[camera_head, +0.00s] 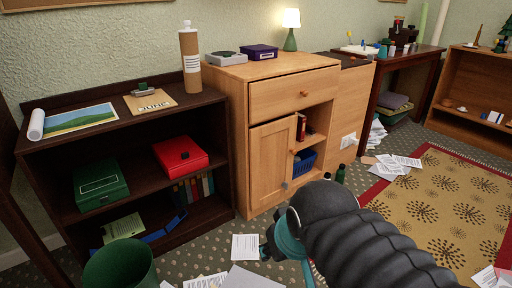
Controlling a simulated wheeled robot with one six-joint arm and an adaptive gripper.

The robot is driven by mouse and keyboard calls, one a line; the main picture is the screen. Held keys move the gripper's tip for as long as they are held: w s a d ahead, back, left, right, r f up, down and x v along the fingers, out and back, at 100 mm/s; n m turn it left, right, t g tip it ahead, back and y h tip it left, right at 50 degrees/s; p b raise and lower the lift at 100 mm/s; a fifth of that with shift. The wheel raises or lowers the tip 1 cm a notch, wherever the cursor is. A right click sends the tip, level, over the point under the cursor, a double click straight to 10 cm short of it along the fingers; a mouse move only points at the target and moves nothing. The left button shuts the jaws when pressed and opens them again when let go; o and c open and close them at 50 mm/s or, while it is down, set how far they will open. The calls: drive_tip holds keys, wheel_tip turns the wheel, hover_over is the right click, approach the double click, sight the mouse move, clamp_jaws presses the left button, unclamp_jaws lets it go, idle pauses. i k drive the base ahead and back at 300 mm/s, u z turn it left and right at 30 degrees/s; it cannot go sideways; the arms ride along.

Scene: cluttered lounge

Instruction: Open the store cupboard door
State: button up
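The store cupboard (290,90) is a light wood cabinet in the middle of the view, with one wide drawer above. Its panelled door (270,165) is at the lower left of the front, with a small round orange knob (297,151) near its right edge. The door looks closed or nearly so; I cannot tell if it is slightly ajar. A small grey piece (284,186) shows low on the door. My gripper (268,246) is low in front of the cupboard, apart from the door.
Open shelves right of the door hold books (301,127) and a blue basket (304,163). A dark bookcase (120,144) stands at left, a green bin (121,264) before it. Papers (245,247) litter the carpet. Dark bottles (340,174) stand by the cupboard's right front.

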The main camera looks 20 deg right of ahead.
sight(273, 151)
drive_tip(key=u, duration=0.05)
drive_tip(key=i, duration=1.45)
drive_tip(key=z, duration=0.7)
